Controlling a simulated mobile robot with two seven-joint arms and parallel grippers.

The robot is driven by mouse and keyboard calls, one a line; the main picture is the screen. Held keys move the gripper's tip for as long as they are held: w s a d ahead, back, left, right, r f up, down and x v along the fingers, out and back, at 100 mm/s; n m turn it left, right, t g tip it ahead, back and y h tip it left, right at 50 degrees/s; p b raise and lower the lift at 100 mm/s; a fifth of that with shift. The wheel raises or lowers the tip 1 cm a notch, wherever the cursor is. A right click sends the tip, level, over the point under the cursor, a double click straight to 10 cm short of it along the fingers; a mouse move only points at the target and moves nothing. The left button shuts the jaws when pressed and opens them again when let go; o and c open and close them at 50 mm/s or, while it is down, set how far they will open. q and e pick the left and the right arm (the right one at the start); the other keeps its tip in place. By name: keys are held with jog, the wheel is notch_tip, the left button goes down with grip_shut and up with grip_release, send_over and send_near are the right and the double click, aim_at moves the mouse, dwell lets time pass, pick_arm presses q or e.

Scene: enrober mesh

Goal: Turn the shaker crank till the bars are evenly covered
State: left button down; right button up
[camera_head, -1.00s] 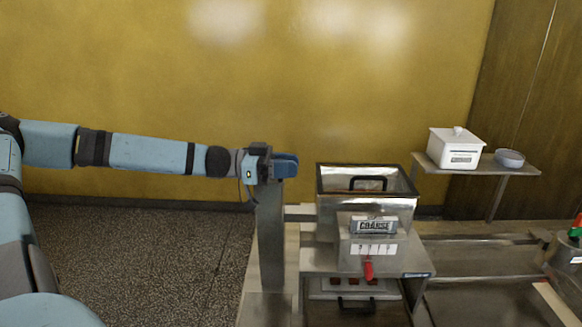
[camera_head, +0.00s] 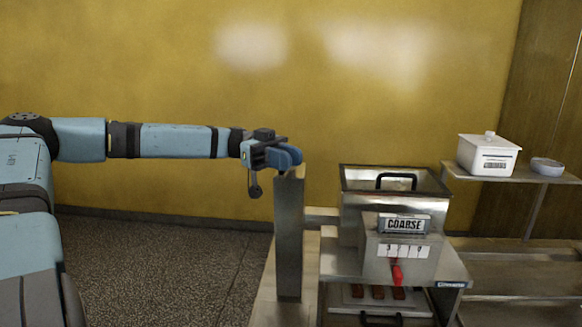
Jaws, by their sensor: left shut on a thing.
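The shaker is a steel hopper (camera_head: 358,205) with a black handle on its lid and a plate reading COARSE (camera_head: 404,224). A red lever (camera_head: 397,275) hangs from its front box. Several dark reddish-brown bars (camera_head: 377,292) lie on a light tray below it; how evenly they are covered is too small to tell. My left gripper (camera_head: 290,157) is at the top of the grey post (camera_head: 289,240) left of the hopper. Its blue fingers are shut on what seems to be the crank's handle, which they hide. My right gripper is out of view.
A white lidded box (camera_head: 487,157) and a small grey bowl (camera_head: 547,167) stand on a shelf at the right. A steel conveyor frame (camera_head: 520,268) runs right of the shaker. The speckled floor (camera_head: 180,265) left of the post is clear.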

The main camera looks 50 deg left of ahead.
pick_arm(q)
jog(key=shift+f, duration=0.1)
jog(key=c, duration=1)
grip_release()
jog(key=shift+o, duration=0.2)
jog(key=s+a, duration=0.1)
jog(key=a, duration=1.2)
jog(key=shift+s+a, duration=0.35)
jog(key=shift+a, duration=0.05)
